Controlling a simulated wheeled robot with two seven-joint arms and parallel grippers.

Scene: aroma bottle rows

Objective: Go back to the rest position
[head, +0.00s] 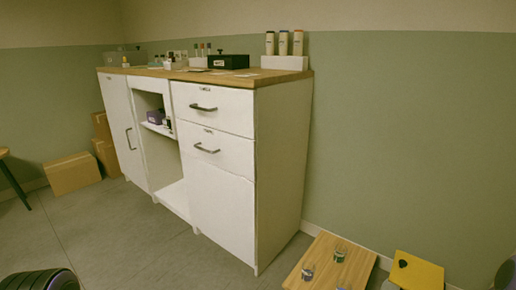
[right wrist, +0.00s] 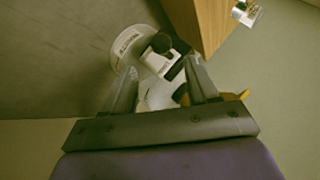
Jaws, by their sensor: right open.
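My right gripper (right wrist: 161,76) is open in the right wrist view, its two fingers spread apart. A white piece with a black knob shows beyond and between the fingers; I cannot tell that anything is held. Two small glass jars stand on a low wooden board: one jar (head: 307,272) near its left edge and one jar (head: 340,253) farther back. A jar (right wrist: 247,12) also shows at the top right of the right wrist view. My left gripper is not in view.
A white cabinet (head: 222,175) with a wooden top bears several bottles, a black box (head: 229,61) and a white rack (head: 284,62). The low wooden board (head: 335,272) and a yellow piece (head: 417,271) are at the lower right. Cardboard boxes (head: 72,174) and a stool (head: 13,178) are left. Floor in front is clear.

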